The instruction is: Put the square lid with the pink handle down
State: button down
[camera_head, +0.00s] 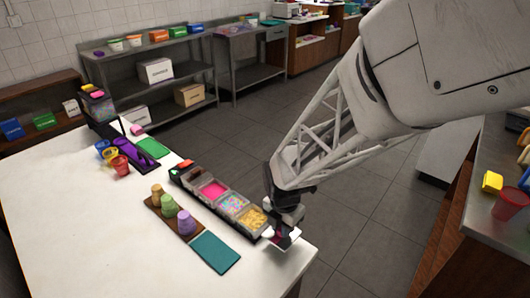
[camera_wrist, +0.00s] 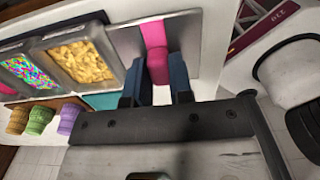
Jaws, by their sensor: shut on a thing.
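The square lid is a flat grey plate (camera_wrist: 186,32) with a pink handle (camera_wrist: 154,36) standing up from it. In the wrist view my gripper (camera_wrist: 157,74) has its two blue-grey fingers on either side of the handle, shut on it. In the head view my gripper (camera_head: 279,232) is low by the table's right corner, just right of the topping tray. The lid (camera_head: 288,241) shows there as a pale plate under the fingers, mostly hidden. I cannot tell whether it touches the table.
The topping tray (camera_head: 227,222) holds pink, sprinkle and yellow toppings, left of the lid. A teal mat (camera_head: 215,253) and a brown holder with several cones (camera_head: 169,205) lie nearby. Coloured cups (camera_head: 120,165) stand farther back. The table's front-left area (camera_head: 90,240) is clear.

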jog(key=shift+f, duration=1.75)
jog(key=shift+f, duration=0.15)
jog(key=c, duration=1)
grip_release()
notch_tip(320, 180, up, 12)
jog(key=shift+r, duration=0.15)
